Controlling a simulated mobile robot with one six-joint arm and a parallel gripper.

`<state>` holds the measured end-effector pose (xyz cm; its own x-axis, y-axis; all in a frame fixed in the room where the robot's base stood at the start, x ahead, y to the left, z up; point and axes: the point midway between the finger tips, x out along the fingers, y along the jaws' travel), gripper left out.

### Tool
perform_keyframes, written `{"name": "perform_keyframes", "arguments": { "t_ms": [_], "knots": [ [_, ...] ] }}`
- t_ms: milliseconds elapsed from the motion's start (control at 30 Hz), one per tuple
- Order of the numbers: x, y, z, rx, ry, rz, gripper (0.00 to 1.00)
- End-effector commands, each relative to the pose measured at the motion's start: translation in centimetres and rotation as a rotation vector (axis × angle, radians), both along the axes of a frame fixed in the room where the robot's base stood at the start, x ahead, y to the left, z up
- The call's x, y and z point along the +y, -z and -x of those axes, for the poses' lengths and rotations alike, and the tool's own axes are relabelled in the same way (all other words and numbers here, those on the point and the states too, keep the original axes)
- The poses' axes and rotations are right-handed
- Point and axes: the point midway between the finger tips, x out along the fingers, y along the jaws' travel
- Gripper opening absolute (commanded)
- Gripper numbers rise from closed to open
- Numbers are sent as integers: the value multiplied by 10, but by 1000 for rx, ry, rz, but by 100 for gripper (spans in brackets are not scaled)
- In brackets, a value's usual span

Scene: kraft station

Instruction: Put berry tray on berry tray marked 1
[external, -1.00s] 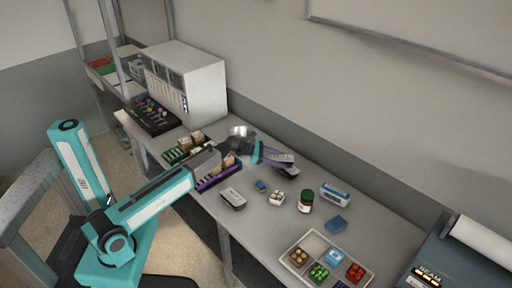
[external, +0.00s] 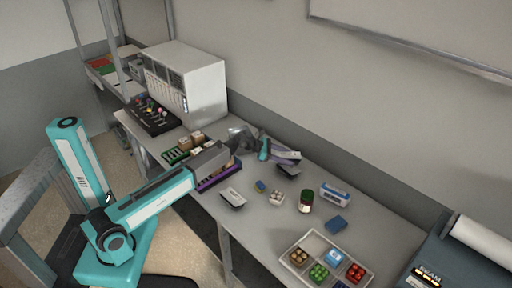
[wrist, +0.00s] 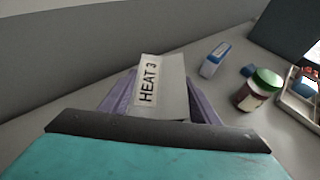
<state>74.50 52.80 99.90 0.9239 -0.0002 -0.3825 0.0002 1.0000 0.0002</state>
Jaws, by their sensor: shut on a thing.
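My gripper (external: 284,156) is above the table, right of the racks in the external view. Its purplish fingers (wrist: 202,104) are shut on a grey block with a white label reading "HEAT 3" (wrist: 150,82). The block's dark underside shows below the fingers in the external view (external: 288,171). A purple tray (external: 219,180) stands behind my forearm, which hides part of it. I cannot make out a mark 1 on any tray, and I cannot tell which thing is the berry tray.
A grey labelled block (external: 232,198) lies on the table. Near it are a small blue-yellow item (external: 261,186), a white carton (external: 277,199), a green-lidded jar (external: 306,201) and a blue-white box (external: 335,194). A compartment tray (external: 300,240) holds several coloured punnets. Bare table lies at the centre front.

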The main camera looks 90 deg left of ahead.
Motion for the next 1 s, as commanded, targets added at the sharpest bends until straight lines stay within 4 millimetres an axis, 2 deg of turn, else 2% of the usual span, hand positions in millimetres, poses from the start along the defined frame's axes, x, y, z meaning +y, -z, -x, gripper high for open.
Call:
{"name": "perform_keyframes", "arguments": {
  "t_ms": [33,400,867,900,1000],
  "knots": [
    [3,-1,-5,-1,0,0,30],
    [2,33,-3,-1,0,1,30],
    [2,38,-3,-1,0,0,30],
    [2,38,-3,0,0,0,59],
    [2,38,-3,0,0,0,75]
  ]
}}
